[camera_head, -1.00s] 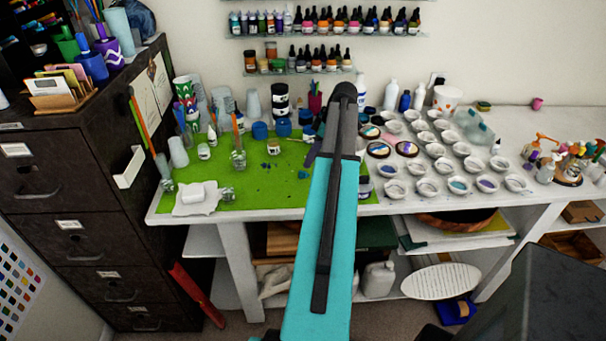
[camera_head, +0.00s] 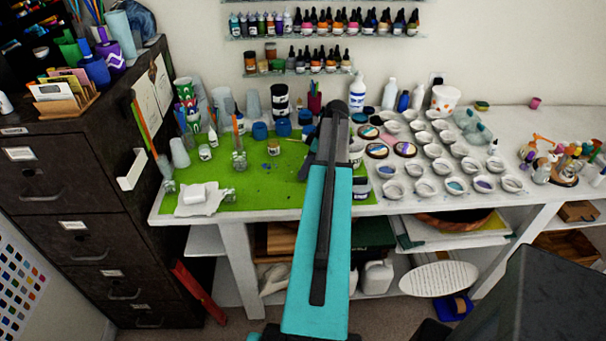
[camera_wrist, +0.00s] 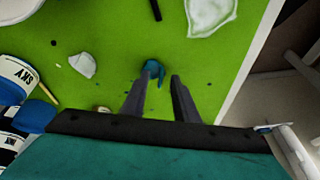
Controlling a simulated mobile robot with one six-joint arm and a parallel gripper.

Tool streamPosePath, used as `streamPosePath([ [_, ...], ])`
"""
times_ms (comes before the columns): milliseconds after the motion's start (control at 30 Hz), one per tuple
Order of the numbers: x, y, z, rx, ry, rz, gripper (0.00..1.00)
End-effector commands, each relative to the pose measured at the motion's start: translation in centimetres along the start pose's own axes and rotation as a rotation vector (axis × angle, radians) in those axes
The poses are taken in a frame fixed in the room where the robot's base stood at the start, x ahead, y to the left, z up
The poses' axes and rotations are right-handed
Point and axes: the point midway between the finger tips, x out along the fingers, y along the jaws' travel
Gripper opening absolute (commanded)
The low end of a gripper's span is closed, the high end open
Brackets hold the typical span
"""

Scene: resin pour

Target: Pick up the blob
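In the wrist view a small dark-blue blob (camera_wrist: 154,69) lies on the green mat (camera_wrist: 105,25), at the tips of my fingers. It shows mostly by the left finger's tip and partly in the gap; that finger hides part of it. My gripper (camera_wrist: 164,74) is open, with a clear gap between its two fingers. I cannot tell whether a finger touches the blob. In the head view my arm covers most of the gripper, and I cannot make out the blob there.
The mat holds jars, cups and a white lump on paper (camera_head: 197,199). Several small white dishes (camera_head: 425,187) stand right of my arm. In the wrist view, labelled jars (camera_wrist: 18,75) stand at the left, and pale pieces (camera_wrist: 83,65) lie on the mat.

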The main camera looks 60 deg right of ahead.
Motion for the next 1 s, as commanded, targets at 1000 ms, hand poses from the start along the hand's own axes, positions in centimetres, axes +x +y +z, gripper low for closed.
streamPosePath([
  [1000, -0.01, 0.00, -0.07, -0.001, 0.000, 0.000, 0.00],
])
